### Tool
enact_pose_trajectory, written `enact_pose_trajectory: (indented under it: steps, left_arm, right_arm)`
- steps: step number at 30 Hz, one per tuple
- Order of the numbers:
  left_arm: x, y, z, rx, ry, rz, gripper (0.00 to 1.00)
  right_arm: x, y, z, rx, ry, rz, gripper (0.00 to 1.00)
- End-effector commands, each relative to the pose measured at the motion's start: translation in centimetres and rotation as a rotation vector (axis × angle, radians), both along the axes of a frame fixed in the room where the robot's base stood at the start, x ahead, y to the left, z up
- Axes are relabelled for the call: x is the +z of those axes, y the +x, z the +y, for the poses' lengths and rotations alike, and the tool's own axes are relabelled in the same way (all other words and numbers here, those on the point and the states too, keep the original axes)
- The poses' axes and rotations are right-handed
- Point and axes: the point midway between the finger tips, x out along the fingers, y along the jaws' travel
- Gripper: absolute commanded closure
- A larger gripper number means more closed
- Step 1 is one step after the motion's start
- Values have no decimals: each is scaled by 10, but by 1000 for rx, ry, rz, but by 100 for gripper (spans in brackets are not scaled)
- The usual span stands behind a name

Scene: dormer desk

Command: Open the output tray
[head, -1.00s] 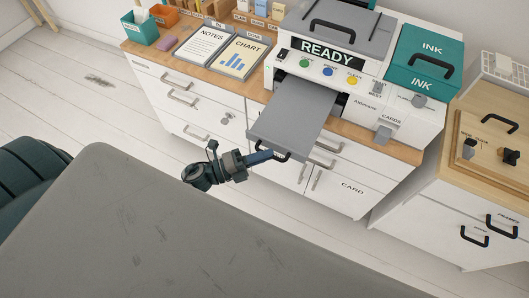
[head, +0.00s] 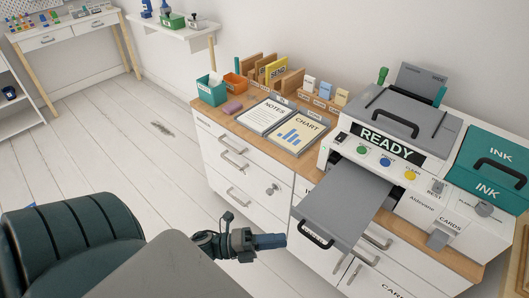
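The output tray (head: 345,204) is a flat grey tray that sticks far out of the front of the white printer (head: 335,158), over the cabinet front. Its black handle (head: 316,235) is on its front edge. My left gripper (head: 284,241), with blue fingers, is just left of the handle, with a small gap showing between them in the head view. Its fingers are seen side-on as one block, so I cannot tell whether they are open or shut. Nothing shows in it. My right gripper is not in view.
The printer's screen (head: 391,143) reads READY, above several coloured buttons. A teal INK box (head: 492,168) is at the right. Notes (head: 269,115) and chart (head: 296,133) boards lie on the cabinet top. A grey surface (head: 175,270) and dark green chair (head: 75,240) are in front.

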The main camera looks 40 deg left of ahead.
Motion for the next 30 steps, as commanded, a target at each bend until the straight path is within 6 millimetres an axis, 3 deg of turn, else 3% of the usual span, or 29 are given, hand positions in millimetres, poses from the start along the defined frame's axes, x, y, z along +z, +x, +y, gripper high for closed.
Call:
enact_pose_trajectory:
  steps: [9,26,30]
  left_arm:
    - [-4,-20,22,0,0,1,67]
    - [-4,-21,24,1,0,0,67]
    - [-16,-16,30,38,-16,39,67]
  right_arm:
    - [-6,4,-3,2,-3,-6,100]
    - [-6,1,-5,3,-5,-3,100]
    - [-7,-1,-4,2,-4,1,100]
